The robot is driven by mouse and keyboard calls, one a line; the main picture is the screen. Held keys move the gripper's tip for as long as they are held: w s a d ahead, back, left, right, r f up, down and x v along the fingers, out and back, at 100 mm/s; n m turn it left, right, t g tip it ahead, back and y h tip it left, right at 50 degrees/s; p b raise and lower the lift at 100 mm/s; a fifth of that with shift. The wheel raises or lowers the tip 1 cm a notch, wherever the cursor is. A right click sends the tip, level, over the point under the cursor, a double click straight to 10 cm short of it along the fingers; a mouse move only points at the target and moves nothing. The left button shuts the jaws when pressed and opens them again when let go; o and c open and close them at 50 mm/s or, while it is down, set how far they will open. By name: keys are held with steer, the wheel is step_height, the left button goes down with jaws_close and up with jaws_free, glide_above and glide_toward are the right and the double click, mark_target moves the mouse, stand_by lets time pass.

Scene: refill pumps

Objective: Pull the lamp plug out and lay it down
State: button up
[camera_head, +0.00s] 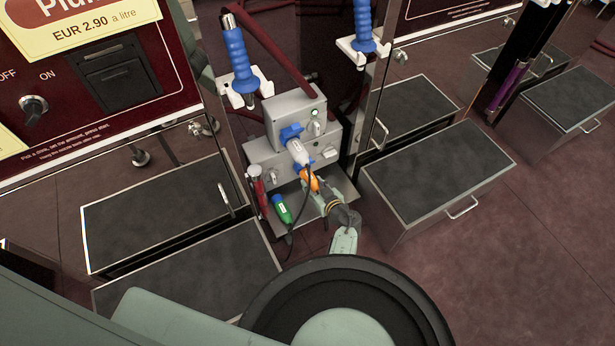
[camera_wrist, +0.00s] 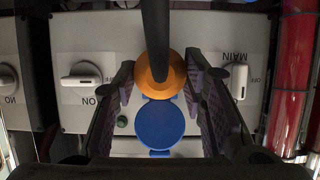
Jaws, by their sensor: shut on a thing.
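An orange plug (camera_head: 309,181) with a dark cable is between my gripper's fingers (camera_head: 318,190), at the front of the grey socket box (camera_head: 262,153). In the wrist view the fingers close on both sides of the orange plug (camera_wrist: 158,84), and its cable runs up the picture. A round blue lid (camera_wrist: 159,124) shows just below it. Whether the plug's front is inside a socket is hidden.
A green plug (camera_head: 283,208) and a red-handled item (camera_head: 257,186) are at the grey tray (camera_head: 301,222) below the box. Knobs (camera_wrist: 82,82) flank the plug. Blue nozzles (camera_head: 240,60) hang above.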

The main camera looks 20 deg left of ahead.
jaws_close()
steer(key=shift+s+d+p, duration=1.55)
steer(key=shift+s+d, duration=0.55)
